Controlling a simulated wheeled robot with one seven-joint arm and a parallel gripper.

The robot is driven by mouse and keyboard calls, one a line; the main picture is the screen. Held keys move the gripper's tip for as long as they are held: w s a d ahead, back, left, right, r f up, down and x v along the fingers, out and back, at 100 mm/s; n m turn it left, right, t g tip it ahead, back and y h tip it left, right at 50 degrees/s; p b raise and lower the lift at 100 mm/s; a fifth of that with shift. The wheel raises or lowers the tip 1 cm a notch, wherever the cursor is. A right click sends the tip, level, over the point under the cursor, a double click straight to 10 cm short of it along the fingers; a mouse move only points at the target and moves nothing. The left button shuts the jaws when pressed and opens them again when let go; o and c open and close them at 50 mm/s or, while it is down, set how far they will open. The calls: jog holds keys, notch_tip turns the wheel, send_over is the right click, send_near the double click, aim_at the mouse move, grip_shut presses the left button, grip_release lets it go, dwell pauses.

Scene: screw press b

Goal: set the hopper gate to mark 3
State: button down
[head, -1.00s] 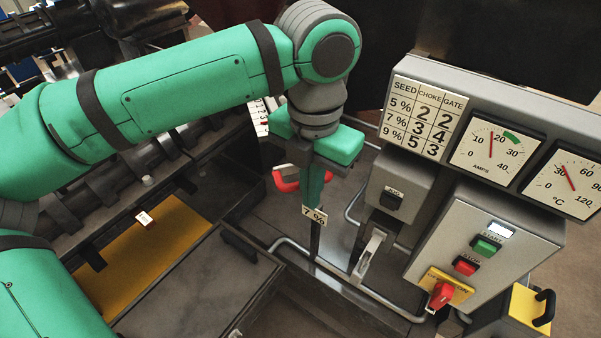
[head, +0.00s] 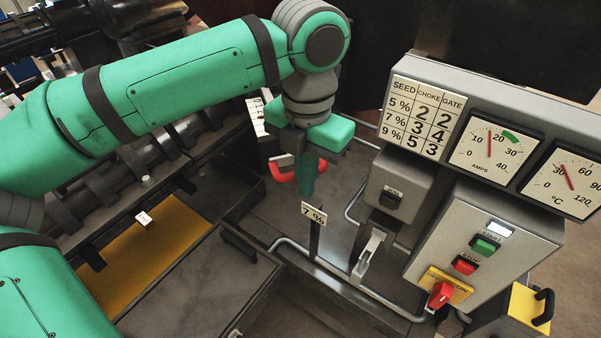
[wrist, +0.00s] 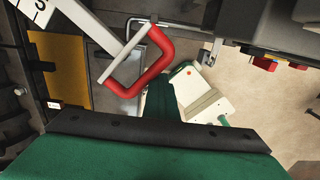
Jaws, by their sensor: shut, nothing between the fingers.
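The hopper gate's red U-shaped handle (head: 284,172) shows just left of my fingers in the head view. In the wrist view the handle (wrist: 155,68) sits at the end of a pale metal bar (wrist: 122,52). A white number scale (head: 256,116) is partly hidden behind my wrist, and its setting cannot be read. A piece of it with one digit shows in the wrist view (wrist: 38,10). My gripper (head: 307,190) is shut and empty, pointing down beside the handle on its right. Whether it touches the handle is unclear.
A card (head: 423,117) lists seed, choke and gate numbers. A small 7 % tag (head: 314,214) stands just below my fingertips. The grey control box (head: 480,250) with buttons and a red switch, and a jog box (head: 398,190), stand to the right.

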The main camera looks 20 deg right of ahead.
notch_tip(320, 180, up, 9)
jog(key=s, duration=0.2)
jog(key=shift+s, duration=0.3)
dwell(1.5)
jog(key=shift+w, duration=0.1)
dwell(0.3)
